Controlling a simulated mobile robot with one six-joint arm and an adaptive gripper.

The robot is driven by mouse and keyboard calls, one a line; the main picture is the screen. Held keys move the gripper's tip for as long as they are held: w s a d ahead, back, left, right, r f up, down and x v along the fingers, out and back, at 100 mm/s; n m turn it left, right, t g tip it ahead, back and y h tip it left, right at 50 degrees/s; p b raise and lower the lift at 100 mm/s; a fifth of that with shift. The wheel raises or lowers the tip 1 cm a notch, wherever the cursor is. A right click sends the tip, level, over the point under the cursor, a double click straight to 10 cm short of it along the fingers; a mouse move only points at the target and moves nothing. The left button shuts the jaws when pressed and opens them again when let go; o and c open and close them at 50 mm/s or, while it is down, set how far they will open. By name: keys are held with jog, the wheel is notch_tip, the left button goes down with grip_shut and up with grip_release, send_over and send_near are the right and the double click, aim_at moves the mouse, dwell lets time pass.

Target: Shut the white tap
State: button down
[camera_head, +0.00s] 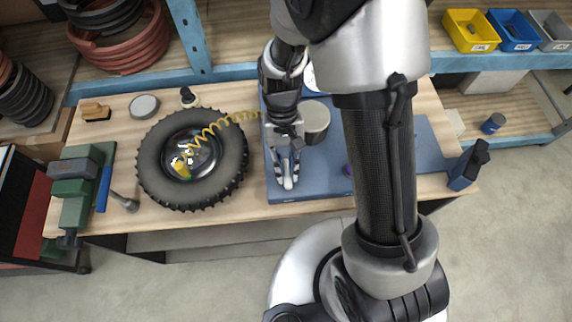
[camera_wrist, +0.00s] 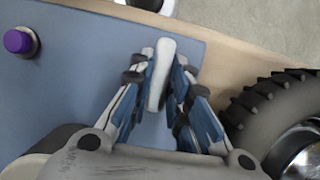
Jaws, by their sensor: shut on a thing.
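The white tap (camera_wrist: 162,62) shows in the wrist view as a pale, rounded lever between my fingers. Its lower part is hidden behind the fingers. My gripper (camera_wrist: 159,82) is shut on this lever, with a finger pad on each side. In the head view my gripper (camera_head: 286,176) points down over the left part of a blue panel (camera_head: 320,187), and only a small bit of the white tap (camera_head: 289,184) shows at the fingertips. The tap's base cannot be made out.
A purple button (camera_wrist: 18,42) stands on the panel, apart from my gripper. A black tyre (camera_head: 155,185) lies left of the panel, with a yellow coiled hose (camera_head: 207,131) running towards the panel. A vise (camera_head: 72,188) and a hammer (camera_head: 124,202) are at the far left.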

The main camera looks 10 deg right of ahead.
jog(key=shift+m, duration=0.3)
jog(key=c, duration=1.5)
grip_release()
jog(key=v, duration=1.2)
jog(key=shift+d+r, duration=0.1)
jog(key=shift+d, duration=0.05)
jog(key=shift+s, duration=0.1)
